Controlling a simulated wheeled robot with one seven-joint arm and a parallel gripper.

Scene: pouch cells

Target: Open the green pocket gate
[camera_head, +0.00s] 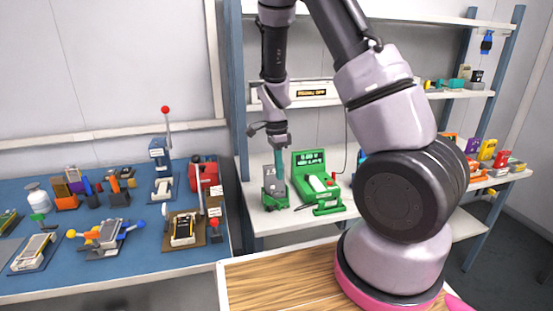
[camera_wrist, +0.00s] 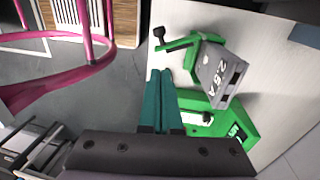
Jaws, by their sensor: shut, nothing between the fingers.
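A green tester (camera_head: 318,183) with a lit display stands on the white shelf; its display (camera_wrist: 236,132) is partly cut off in the wrist view. A green bar with a black knob (camera_wrist: 178,44) lies at its front and looks like the pocket gate; it also shows in the head view (camera_head: 326,209). A pale cell (camera_head: 316,184) lies in the tester. A grey block marked 2.5 (camera_head: 269,180) stands beside it on a green base and also shows in the wrist view (camera_wrist: 219,74). My gripper (camera_wrist: 160,72) has teal fingers together, empty, close to the block; contact is unclear.
A blue bench (camera_head: 120,268) at left holds clamps, cells and tools. A wooden-topped table (camera_head: 270,285) is in front. Shelves with coloured boxes (camera_head: 487,150) are at right. A shelf board (camera_head: 330,92) crosses above the tester.

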